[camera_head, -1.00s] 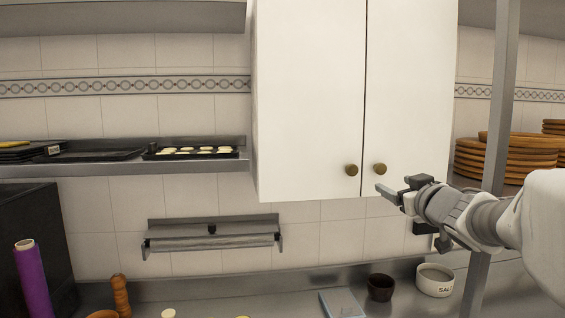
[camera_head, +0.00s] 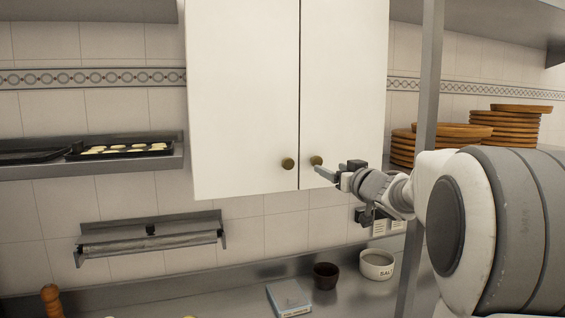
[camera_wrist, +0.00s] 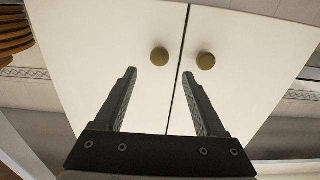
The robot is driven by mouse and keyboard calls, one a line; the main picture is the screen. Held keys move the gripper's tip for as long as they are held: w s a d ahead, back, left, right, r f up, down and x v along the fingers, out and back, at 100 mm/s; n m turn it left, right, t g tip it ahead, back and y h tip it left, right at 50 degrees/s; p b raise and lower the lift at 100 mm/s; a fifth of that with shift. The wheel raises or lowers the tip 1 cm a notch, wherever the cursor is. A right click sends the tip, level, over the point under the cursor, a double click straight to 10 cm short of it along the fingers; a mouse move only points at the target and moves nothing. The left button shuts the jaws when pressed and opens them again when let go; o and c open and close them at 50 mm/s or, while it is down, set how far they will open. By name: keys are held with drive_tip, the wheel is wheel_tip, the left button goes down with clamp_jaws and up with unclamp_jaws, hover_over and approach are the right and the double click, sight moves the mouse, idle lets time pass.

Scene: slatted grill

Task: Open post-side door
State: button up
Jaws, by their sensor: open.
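A white wall cabinet has two doors side by side. The post-side door (camera_head: 345,90) is the right one in the head view, nearer the metal post (camera_head: 428,120). Its round brass knob (camera_head: 316,160) sits at its lower inner corner; in the wrist view this knob (camera_wrist: 160,56) is the left one. The other door (camera_head: 245,90) has a matching knob (camera_head: 288,163). Both doors look shut. My gripper (camera_head: 325,173) is open, its fingertips close to the post-side knob. In the wrist view the knob appears between and just beyond the fingertips (camera_wrist: 159,73); contact cannot be told.
Stacked wooden plates (camera_head: 505,125) stand on a shelf behind the post. Below are a salt bowl (camera_head: 377,266), a dark cup (camera_head: 326,276) and a metal counter. A roll holder (camera_head: 150,240) hangs on the wall at left. My arm passes in front of the post.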

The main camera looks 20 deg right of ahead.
sight(318, 162)
drive_tip(key=w+p, duration=0.1)
drive_tip(key=w, duration=0.6)
drive_tip(key=shift+w+a, duration=0.1)
drive_tip(key=shift+w, duration=0.05)
clamp_jaws()
idle(1.2)
